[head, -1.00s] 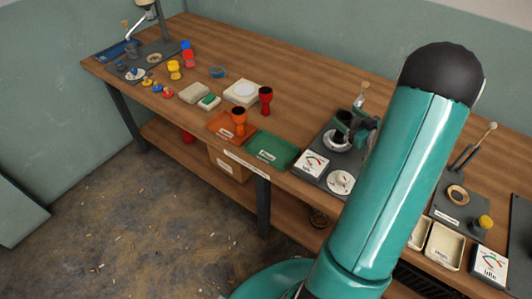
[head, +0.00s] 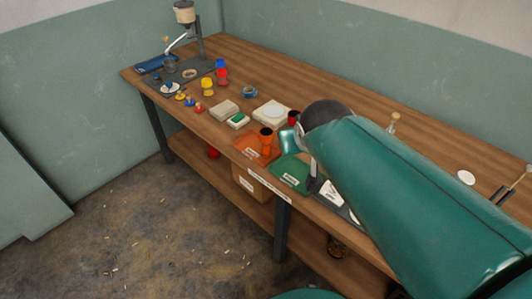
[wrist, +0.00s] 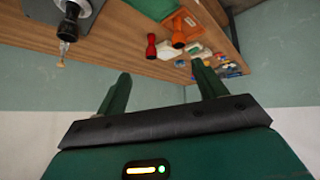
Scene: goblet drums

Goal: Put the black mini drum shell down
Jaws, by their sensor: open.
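The black mini drum shell (wrist: 69,27) shows at the upper left of the wrist view, at a dark station with a white ring (wrist: 82,6) by it. It is apart from my gripper (wrist: 161,86), whose two green fingers are spread with nothing between them. The wrist picture is turned over, with the bench along its top. In the head view my arm covers that station, so the black shell and my gripper are hidden there.
An orange drum (head: 266,136) stands on the orange tray (head: 246,148), beside a green tray (head: 282,179). A red drum (head: 293,117) stands behind, partly covered by my arm. Yellow and red-blue drums stand farther left. The back right of the bench (head: 425,155) is mostly bare.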

